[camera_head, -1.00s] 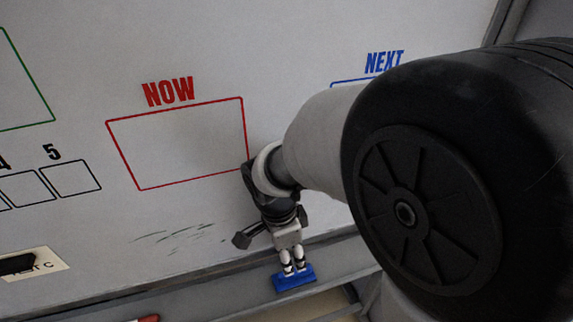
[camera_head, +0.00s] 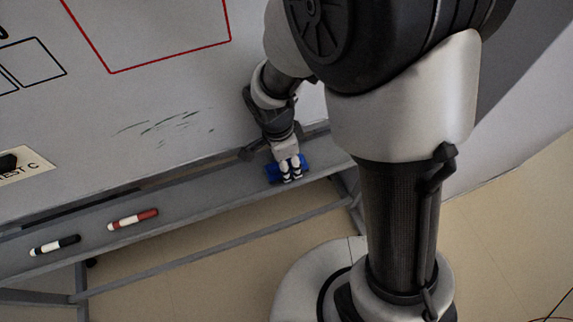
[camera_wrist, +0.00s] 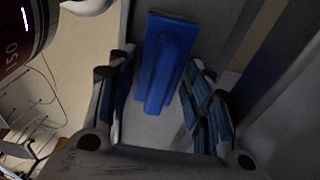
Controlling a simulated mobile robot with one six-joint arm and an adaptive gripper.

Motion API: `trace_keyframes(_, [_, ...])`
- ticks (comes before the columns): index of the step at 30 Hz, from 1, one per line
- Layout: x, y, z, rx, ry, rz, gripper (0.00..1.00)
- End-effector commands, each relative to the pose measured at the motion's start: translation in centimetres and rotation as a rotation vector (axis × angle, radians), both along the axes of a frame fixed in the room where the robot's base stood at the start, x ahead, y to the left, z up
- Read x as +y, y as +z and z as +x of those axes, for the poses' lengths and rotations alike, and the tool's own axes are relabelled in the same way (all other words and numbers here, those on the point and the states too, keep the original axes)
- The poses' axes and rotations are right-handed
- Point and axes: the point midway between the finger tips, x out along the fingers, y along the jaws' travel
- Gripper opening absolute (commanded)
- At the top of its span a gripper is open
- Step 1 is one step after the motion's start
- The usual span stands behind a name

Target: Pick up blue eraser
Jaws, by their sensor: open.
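The blue eraser (camera_head: 272,172) lies on the grey tray under the whiteboard, partly hidden behind my fingers in the head view. My gripper (camera_head: 290,174) is right above it, pointing down at the tray. In the wrist view the eraser (camera_wrist: 165,60) has a long raised grip and lies lengthwise between my gripper's spread fingers (camera_wrist: 158,102). The fingers are open, with a gap visible on both sides of the eraser's near end. I cannot tell how far above the tray the fingertips are.
The tray (camera_head: 200,190) also holds a red marker (camera_head: 133,220) and a black marker (camera_head: 55,245), well left of the eraser. The whiteboard (camera_head: 160,100) rises behind the tray, with dark smudges and a red frame. A label plate (camera_head: 30,165) is on its left.

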Motion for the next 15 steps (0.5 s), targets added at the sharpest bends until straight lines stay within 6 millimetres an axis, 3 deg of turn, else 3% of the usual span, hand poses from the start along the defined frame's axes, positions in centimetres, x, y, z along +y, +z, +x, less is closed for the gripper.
trace_keyframes(2, [0.01,0.06,0.0,0.0,0.0,0.0,0.47])
trace_keyframes(15, [0.02,0.08,0.0,0.0,0.0,0.0,0.18])
